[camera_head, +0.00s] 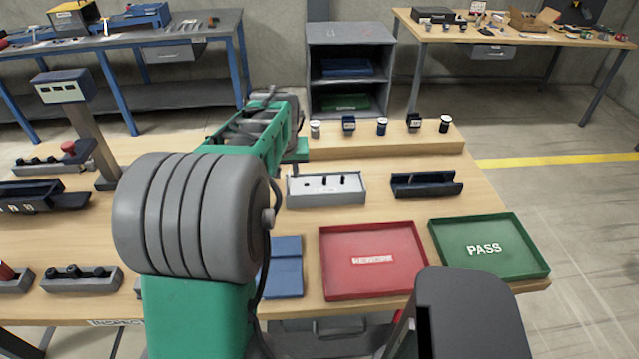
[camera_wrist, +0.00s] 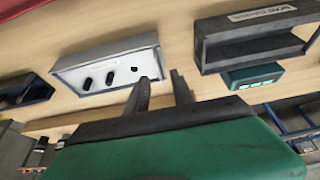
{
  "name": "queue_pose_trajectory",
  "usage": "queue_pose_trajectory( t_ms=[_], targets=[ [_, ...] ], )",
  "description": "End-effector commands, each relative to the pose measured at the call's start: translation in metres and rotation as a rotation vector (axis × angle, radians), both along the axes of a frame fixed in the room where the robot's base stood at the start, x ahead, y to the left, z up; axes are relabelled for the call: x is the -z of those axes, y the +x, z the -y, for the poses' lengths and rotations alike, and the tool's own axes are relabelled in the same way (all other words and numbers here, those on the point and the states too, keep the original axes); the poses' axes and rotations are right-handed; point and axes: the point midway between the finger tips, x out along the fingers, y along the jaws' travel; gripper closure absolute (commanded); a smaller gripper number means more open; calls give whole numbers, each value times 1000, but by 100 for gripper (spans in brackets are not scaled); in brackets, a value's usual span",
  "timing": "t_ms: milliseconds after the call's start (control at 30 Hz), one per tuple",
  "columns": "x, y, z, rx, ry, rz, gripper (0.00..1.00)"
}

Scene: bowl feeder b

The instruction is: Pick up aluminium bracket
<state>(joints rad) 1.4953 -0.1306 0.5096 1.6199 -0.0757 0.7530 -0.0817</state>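I cannot make out an aluminium bracket for certain in either view. My gripper (camera_wrist: 163,77) shows in the wrist view with its two fingers apart and nothing between them. The fingertips are near the right end of a light grey fixture (camera_wrist: 105,68), which holds two black pegs and has a dark hole in its face. The same fixture shows in the camera_head view (camera_head: 325,200) at mid-table. In that view my arm hides my fingers and part of the table.
A red REWORK tray (camera_head: 372,284) and a green PASS tray (camera_head: 507,262) stand at the front right. A dark cradle (camera_head: 426,185) is right of the fixture. Several small parts stand on a wooden ledge (camera_head: 380,142) behind. A dark open-fronted box (camera_wrist: 252,38) is right of my fingers.

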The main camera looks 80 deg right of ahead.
Motion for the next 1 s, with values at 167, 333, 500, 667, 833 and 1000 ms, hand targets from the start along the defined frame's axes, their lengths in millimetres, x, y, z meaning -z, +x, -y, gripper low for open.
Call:
queue_pose_trajectory(
  t_ms=[167, 333, 500, 667, 833, 1000],
  targets=[
    [27, 0, 15, 0, 3, 0, 71],
    [37, 1, 19, -1, -1, 0, 71],
    [37, 1, 19, -1, -1, 0, 74],
    [37, 1, 19, -1, -1, 0, 87],
    [37, 1, 19, -1, -1, 0, 100],
    [36, 1, 18, -1, -1, 0, 100]
  ],
)
